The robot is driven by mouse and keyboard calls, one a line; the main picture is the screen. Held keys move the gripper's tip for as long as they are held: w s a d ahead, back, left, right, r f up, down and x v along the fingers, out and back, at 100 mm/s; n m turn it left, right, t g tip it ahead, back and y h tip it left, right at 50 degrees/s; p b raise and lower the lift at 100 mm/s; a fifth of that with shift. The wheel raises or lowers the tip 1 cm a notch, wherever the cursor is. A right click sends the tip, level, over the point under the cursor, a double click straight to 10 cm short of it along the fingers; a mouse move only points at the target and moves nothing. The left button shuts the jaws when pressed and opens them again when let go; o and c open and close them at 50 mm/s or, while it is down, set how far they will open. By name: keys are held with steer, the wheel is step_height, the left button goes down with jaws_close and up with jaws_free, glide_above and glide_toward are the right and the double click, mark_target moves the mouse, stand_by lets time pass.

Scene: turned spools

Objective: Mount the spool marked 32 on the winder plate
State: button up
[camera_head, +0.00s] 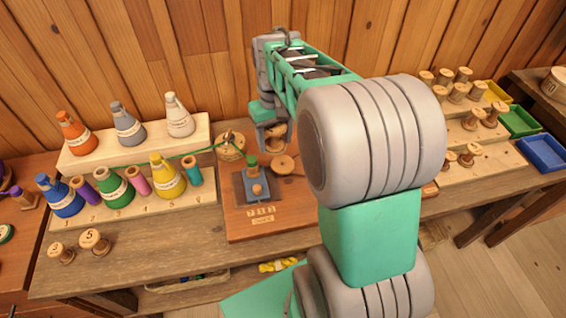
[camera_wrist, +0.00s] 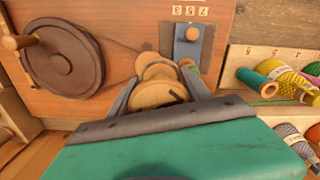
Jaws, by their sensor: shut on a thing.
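My gripper (camera_head: 273,136) is shut on a pale wooden spool (camera_wrist: 158,95), held between its two fingers in the wrist view. The spool's round end faces the camera with a dark mark on it, but I cannot read a number. In the head view the spool (camera_head: 277,144) is partly hidden by my gripper and arm. The winder's wooden board (camera_head: 240,222) lies below and in front. The wheel is large and dark in the wrist view (camera_wrist: 62,55). I cannot tell whether the spool touches the winder.
A round wooden container (camera_head: 230,147) stands left of my gripper, with a green thread running left. Thread cones and small spools fill a stepped rack (camera_head: 150,215) at left. Two wooden spools (camera_head: 94,241) stand at front left. More spools and coloured trays (camera_head: 518,121) are at right.

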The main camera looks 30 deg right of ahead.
mark_target(283, 162)
steer(key=shift+w+d, duration=0.2)
steer(key=shift+d, duration=0.55)
steer(key=shift+w+d, duration=0.2)
steer(key=shift+d, duration=0.5)
steer(key=shift+a+p, duration=0.1)
steer(key=shift+p, duration=0.25)
steer(key=shift+f+b, duration=2.45)
steer(key=shift+f, duration=1.65)
steer(key=shift+f, duration=0.65)
steer(key=o, duration=1.1)
steer(key=shift+r, duration=0.1)
step_height(283, 162, up, 11)
steer(key=p, duration=0.8)
